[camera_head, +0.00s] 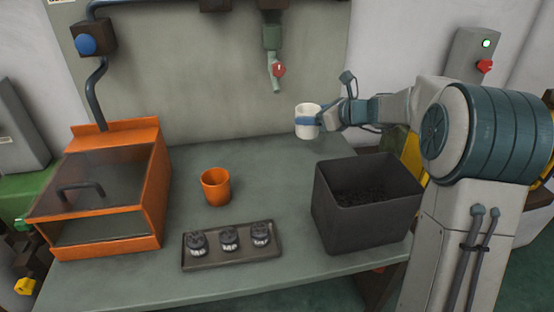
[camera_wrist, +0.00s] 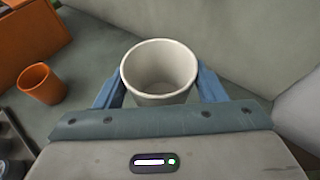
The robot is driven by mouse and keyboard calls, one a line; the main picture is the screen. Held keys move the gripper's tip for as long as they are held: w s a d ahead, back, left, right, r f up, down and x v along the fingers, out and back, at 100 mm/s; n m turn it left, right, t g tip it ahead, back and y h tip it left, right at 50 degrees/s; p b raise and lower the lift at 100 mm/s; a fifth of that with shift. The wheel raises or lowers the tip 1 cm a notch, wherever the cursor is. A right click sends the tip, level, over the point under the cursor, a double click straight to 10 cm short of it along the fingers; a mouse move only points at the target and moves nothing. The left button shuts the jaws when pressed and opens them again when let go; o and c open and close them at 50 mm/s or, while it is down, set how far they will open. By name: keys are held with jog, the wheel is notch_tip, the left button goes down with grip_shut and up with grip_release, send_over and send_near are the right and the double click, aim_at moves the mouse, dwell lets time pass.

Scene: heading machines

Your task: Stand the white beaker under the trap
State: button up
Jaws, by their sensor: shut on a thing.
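The white beaker (camera_head: 306,131) is held upright between the blue fingers of my gripper (camera_head: 318,121). It appears above the back right of the table, beyond the dark bin. In the wrist view the beaker (camera_wrist: 160,72) shows its open top and looks empty, with a finger on each side of it at my gripper (camera_wrist: 160,85). The trap (camera_head: 276,66) hangs on the back panel as a green pipe with a red valve and a downward spout. The beaker is lower than the spout and to its right. The trap is not in the wrist view.
An orange cup (camera_head: 216,187) stands mid-table, left of the beaker. A dark tray (camera_head: 232,259) with several dark round parts lies at the front. A dark bin (camera_head: 367,202) stands at the right. An orange box with a clear lid (camera_head: 104,190) is at the left. The table (camera_head: 262,170) below the spout is clear.

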jog(key=shift+w+a+f, duration=1.15)
jog(key=shift+a+f, duration=0.4)
jog(key=shift+f, duration=0.3)
jog(key=shift+w+a+f, duration=1.15)
jog(key=shift+a+f, duration=0.45)
jog(key=shift+f, duration=0.3)
jog(key=shift+w+a+f, duration=1.15)
jog(key=shift+a+f, duration=0.4)
jog(key=shift+f, duration=0.3)
jog(key=shift+f+b, duration=0.2)
jog(key=shift+b, duration=0.1)
jog(key=o, duration=1.1)
jog(key=shift+c, duration=0.2)
jog(key=shift+r, duration=0.1)
